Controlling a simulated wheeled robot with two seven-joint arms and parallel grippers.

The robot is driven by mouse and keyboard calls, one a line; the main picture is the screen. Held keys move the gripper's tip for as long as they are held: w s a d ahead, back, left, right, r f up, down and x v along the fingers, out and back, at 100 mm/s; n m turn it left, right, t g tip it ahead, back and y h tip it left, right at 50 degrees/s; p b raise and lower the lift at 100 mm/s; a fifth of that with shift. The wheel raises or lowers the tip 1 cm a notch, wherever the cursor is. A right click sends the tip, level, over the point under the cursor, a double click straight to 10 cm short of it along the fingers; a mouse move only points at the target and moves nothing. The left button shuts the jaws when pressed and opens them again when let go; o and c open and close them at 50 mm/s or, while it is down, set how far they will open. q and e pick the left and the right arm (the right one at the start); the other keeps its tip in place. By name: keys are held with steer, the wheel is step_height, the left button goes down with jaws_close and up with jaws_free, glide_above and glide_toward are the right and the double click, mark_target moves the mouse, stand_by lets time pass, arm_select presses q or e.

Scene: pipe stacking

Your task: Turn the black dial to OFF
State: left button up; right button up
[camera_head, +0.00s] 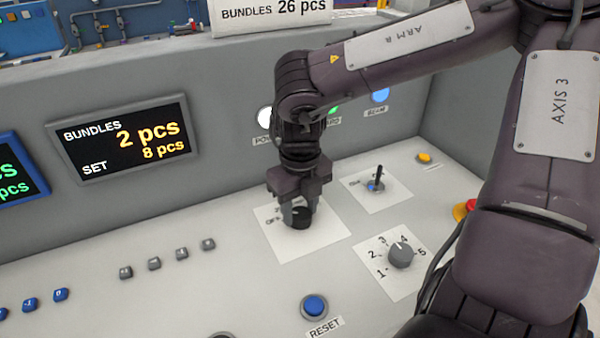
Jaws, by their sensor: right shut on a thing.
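The black dial (299,219) sits on a white label plate (287,246) on the control panel. My right gripper (299,211) points down over it and is shut on the dial, its fingers on either side. The gripper hides much of the dial and most of its lettering, so I cannot read which position it points to. My left gripper is not in view.
A grey numbered dial (401,255) and a small black lever switch (378,180) stand to the right. A blue RESET button (314,306) is in front. Several grey buttons are at left. A display (125,137) reads 2 pcs, set 8 pcs.

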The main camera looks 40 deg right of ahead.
mark_target(300, 213)
stand_by(0.4)
steer(key=o, duration=1)
steer(key=shift+r, duration=0.15)
step_height(300, 213, up, 8)
steer(key=shift+f, duration=0.15)
